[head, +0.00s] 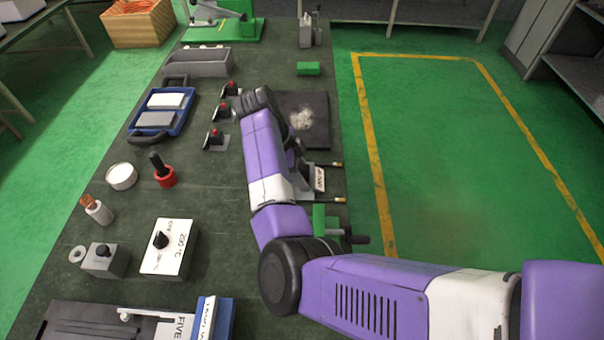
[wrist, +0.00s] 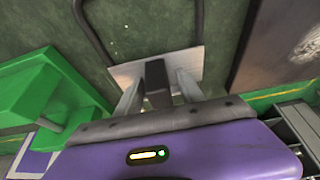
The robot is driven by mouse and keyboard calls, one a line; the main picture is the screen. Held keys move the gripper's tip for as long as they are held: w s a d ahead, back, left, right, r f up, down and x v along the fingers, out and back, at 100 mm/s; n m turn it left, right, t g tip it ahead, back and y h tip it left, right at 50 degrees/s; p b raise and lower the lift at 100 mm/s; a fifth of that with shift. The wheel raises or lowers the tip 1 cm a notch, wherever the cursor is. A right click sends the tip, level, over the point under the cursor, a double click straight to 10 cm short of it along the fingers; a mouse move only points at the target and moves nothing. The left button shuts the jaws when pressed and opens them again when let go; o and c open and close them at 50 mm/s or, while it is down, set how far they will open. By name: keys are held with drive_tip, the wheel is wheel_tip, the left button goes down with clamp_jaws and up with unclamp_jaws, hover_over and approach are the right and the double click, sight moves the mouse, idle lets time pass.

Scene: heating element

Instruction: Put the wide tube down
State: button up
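The wide tube (wrist: 198,20) shows in the wrist view as a dark, thin, wide loop. Its two legs run to a pale metal plate (wrist: 120,72) with a dark block-shaped grip (wrist: 157,76). In the head view a labelled plate (head: 319,180) with two brass-tipped rods shows beside my arm; the loop is hidden there. My gripper (wrist: 160,80) has one pale finger on each side of the dark grip, with narrow gaps showing, so it looks open around it. The tube is over the dark green bench top (head: 215,185); I cannot tell for sure whether it touches.
A green vise (head: 320,218) is close by on the near side, and a dark scorched mat (head: 318,125) on the far side. A white control box (head: 170,250) is nearer. The bench's right edge is close.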

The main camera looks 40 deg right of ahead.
drive_tip(key=b+v, duration=0.1)
drive_tip(key=v, duration=1.1)
drive_tip(key=shift+r, duration=0.15)
drive_tip(key=shift+s, duration=0.1)
